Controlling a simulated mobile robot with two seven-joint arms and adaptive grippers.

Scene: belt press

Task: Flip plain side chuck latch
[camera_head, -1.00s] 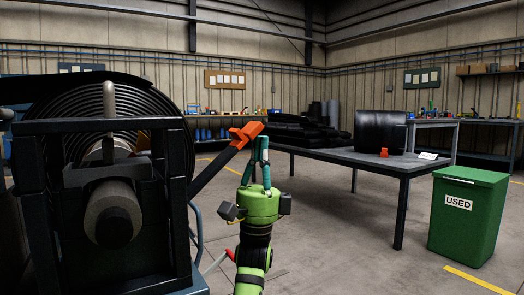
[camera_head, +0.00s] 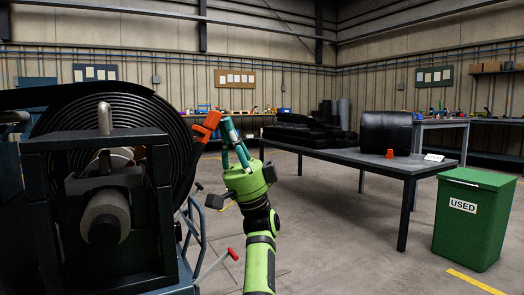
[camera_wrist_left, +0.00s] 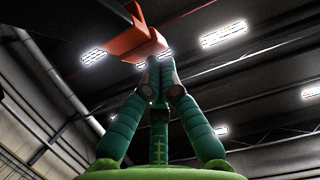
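The latch (camera_head: 207,125) is a dark lever with an orange handle end, standing up at a steep tilt on the right side of the dark chuck frame (camera_head: 160,215). My left gripper (camera_head: 229,122), green with teal fingers, is just right of the orange handle. In the left wrist view, its fingertips (camera_wrist_left: 160,68) come together at the lower edge of the orange handle (camera_wrist_left: 138,45) and seem to touch it. The fingers look shut with nothing clearly between them. A grey round shaft (camera_head: 105,215) sits in the frame. My right gripper is not in view.
A large black belt roll (camera_head: 165,115) stands behind the frame. A red-tipped lever (camera_head: 232,254) sticks out low on the right. A green USED bin (camera_head: 470,225) stands right. Floor between is clear.

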